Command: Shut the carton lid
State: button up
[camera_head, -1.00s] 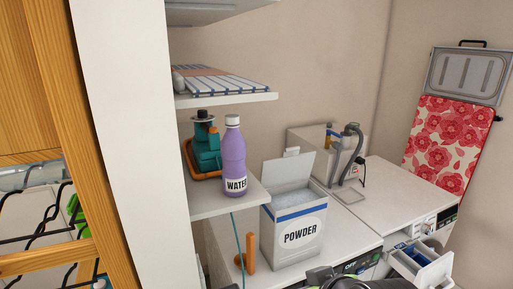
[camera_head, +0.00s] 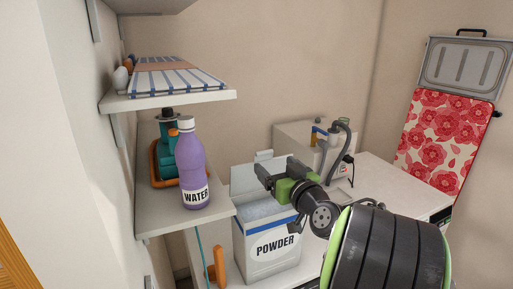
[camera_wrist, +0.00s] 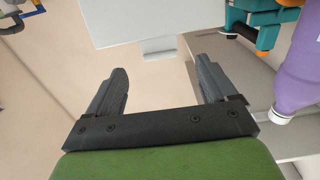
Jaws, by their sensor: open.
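The white powder carton (camera_head: 268,250) stands on a white top, with white powder showing in its open mouth. Its lid (camera_head: 243,180) is open and stands up at the back, with a small tab (camera_head: 263,155) on its edge. In the wrist view the lid (camera_wrist: 140,20) is a pale panel at the top, its tab (camera_wrist: 160,50) pointing toward the space between the fingers. My gripper (camera_head: 278,168) is open and empty, above the carton at lid height and partly covering the lid. Both fingers (camera_wrist: 160,75) show in the wrist view, apart from the tab.
A purple water bottle (camera_head: 194,165) and a teal object (camera_head: 167,150) stand on the shelf (camera_head: 160,220) left of the carton. A higher shelf (camera_head: 165,100) holds striped cloth. An orange handle-like piece (camera_head: 217,268) is beside the carton. A grey-hosed device (camera_head: 335,150) stands behind.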

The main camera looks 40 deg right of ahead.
aim_at(264, 155)
jog(key=p+x, duration=0.2)
jog(key=x, duration=0.8)
jog(key=shift+d, duration=0.1)
jog(key=shift+s, duration=0.1)
jog(key=c, duration=1.4)
jog(key=shift+f, duration=0.15)
